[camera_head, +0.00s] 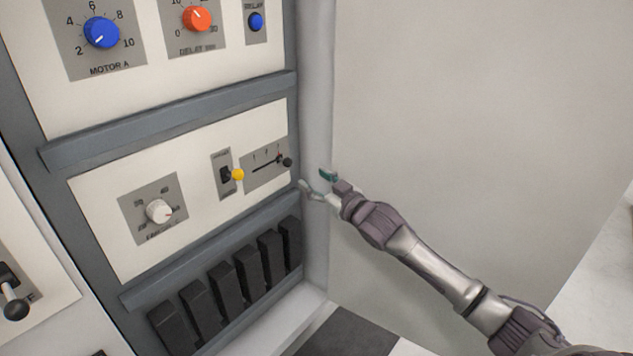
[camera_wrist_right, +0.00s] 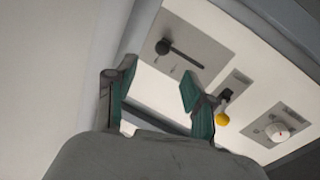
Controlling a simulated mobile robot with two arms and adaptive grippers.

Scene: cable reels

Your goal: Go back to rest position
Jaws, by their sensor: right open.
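My right gripper (camera_head: 318,183) is at the right edge of the control panel (camera_head: 110,265) in the head view. In the right wrist view the gripper (camera_wrist_right: 155,95) is open, with its two green-padded fingers apart and nothing between them. It faces the panel's black lever slider (camera_wrist_right: 180,52), which also shows in the head view (camera_head: 286,162). The fingers look apart from the slider. Next to it is a switch with a yellow tip (camera_head: 237,174). My left gripper is not in view.
The panel also has a white knob (camera_head: 158,211), a blue knob (camera_head: 101,33), an orange knob (camera_head: 197,18) and a blue button (camera_head: 256,21). Several black blocks (camera_head: 226,289) line its lower part. A black-handled lever (camera_head: 14,305) is at far left. A plain wall (camera_head: 470,110) is at right.

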